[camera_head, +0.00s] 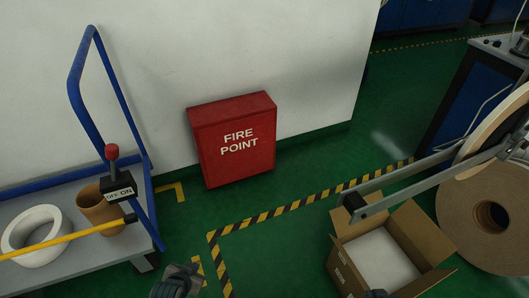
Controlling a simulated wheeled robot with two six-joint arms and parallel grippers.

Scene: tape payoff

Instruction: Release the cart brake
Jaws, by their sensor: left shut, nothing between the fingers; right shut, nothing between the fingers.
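The cart (75,188) stands at the left, with a grey deck and a blue push handle (78,72). The brake lever (112,152) has a red knob on a short dark stalk. It rises nearly upright from a black box (119,189) marked OFF and ON at the cart's right end; I cannot tell for certain which setting it is at. My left gripper (182,273) is shut and empty at the bottom edge, below and right of the lever, apart from it. My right gripper (376,293) barely shows at the bottom edge by the carton; it is shut and empty.
On the cart lie a white roll (33,232), a brown cardboard core (100,207) and a yellow bar (70,238). A red fire point box (233,139) stands by the wall. An open carton (355,235) and large reels (485,218) are at right. Green floor between is clear.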

